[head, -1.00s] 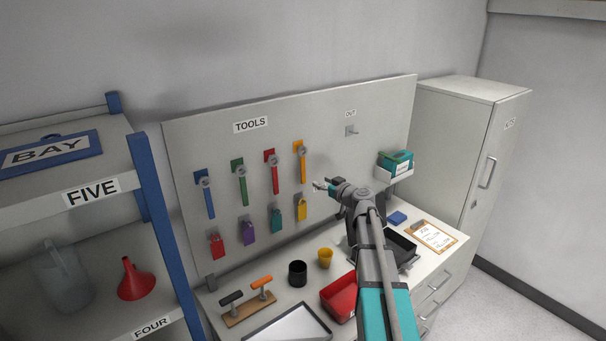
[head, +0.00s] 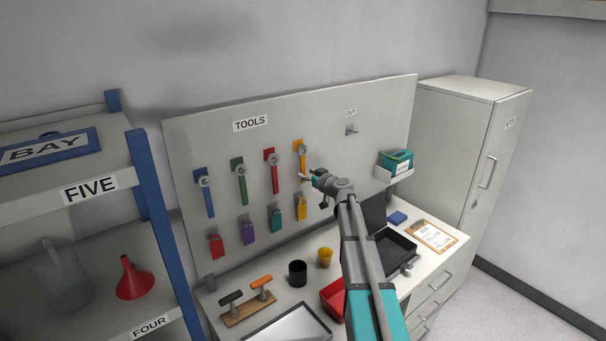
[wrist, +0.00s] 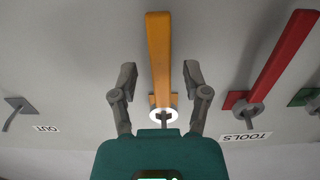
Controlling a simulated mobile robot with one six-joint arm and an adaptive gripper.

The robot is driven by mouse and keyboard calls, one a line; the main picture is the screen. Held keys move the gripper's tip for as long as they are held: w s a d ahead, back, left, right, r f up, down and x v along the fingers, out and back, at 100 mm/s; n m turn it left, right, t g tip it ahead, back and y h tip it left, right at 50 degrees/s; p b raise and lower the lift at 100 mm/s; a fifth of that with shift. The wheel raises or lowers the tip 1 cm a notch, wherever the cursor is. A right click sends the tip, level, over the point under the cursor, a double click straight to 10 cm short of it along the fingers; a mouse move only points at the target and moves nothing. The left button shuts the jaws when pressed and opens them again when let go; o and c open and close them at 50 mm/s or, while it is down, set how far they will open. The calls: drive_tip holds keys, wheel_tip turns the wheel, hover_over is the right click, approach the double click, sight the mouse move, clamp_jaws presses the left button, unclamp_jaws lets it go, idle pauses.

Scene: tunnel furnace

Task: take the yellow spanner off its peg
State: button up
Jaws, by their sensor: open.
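The yellow spanner (head: 302,164) hangs by its ring on a peg on the tool board, the rightmost in the spanner row. In the wrist view the yellow spanner (wrist: 159,55) runs between the two open fingers, with its ring over the peg. My gripper (head: 308,177) is in front of the board at the spanner's lower shaft. In the wrist view my gripper (wrist: 157,75) is open, with a gap on each side of the spanner and no finger seen touching it.
A red spanner (head: 273,172) hangs to the left, with green and blue ones beyond. A yellow padlock-like tag (head: 301,208) hangs below. An empty peg marked OUT (head: 351,130) is at upper right. The bench below holds a yellow cup (head: 325,258) and trays.

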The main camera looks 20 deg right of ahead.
drive_tip(key=shift+w+a, duration=0.25)
drive_tip(key=shift+w, duration=0.35)
clamp_jaws()
idle(0.4)
drive_tip(key=shift+r, duration=0.3)
drive_tip(key=shift+s+d+p, duration=0.1)
drive_tip(key=shift+s+p, duration=0.05)
drive_tip(key=shift+p, duration=0.15)
drive_tip(key=shift+p+v, duration=0.3)
drive_tip(key=shift+v, duration=1.3)
drive_tip(key=shift+r, duration=0.1)
